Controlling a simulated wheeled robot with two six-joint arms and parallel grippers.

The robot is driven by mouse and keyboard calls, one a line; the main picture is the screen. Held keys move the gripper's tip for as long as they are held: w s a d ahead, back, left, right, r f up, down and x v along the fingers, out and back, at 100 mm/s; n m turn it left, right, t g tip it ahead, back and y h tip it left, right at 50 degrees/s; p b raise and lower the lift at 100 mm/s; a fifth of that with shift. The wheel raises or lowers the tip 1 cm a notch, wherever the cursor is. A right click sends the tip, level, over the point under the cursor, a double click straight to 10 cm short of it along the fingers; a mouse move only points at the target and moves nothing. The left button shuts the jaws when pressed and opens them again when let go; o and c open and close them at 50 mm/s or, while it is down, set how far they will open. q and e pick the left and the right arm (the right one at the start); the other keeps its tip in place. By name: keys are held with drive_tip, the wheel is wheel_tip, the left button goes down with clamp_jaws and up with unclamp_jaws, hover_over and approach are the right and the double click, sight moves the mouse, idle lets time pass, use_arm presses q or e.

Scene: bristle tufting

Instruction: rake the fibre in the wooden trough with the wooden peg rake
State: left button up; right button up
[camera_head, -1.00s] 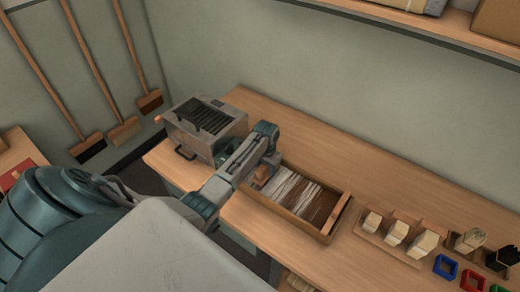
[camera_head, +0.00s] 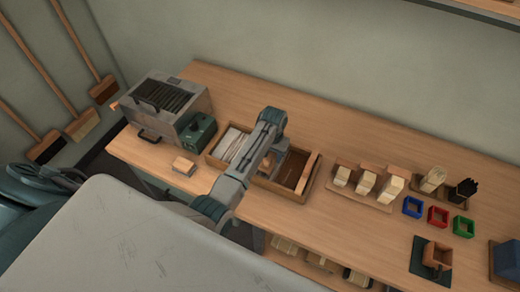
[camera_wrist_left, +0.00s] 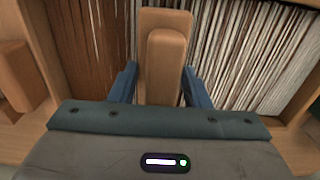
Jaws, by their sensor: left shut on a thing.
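The wooden trough (camera_head: 309,176) stands on the bench, with pale fibre (camera_head: 233,145) showing towards its left end and brown fibre (camera_head: 296,168) towards its right. My left gripper (camera_head: 273,160) is over the middle of the trough. In the left wrist view its blue fingers (camera_wrist_left: 160,88) are shut on the wooden peg rake (camera_wrist_left: 166,50), which stands between them. Brown strands (camera_wrist_left: 85,40) and pale strands (camera_wrist_left: 255,55) lie on either side of the rake. The rake's pegs are hidden. My right gripper is not in view.
A grey metal box (camera_head: 165,105) with a slatted top and a green unit (camera_head: 195,131) stand left of the trough. Wooden pieces (camera_head: 366,183) and coloured frames (camera_head: 438,216) stand to the right. A wall closes the back.

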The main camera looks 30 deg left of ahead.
use_arm(q)
drive_tip(key=d, duration=0.9)
drive_tip(key=shift+w+d, duration=0.1)
drive_tip(key=shift+d, duration=0.2)
drive_tip(key=shift+d, duration=0.3)
drive_tip(key=shift+a, duration=0.1)
drive_tip(key=a, duration=2.8)
drive_tip(key=shift+a, duration=0.35)
drive_tip(key=shift+a, duration=0.55)
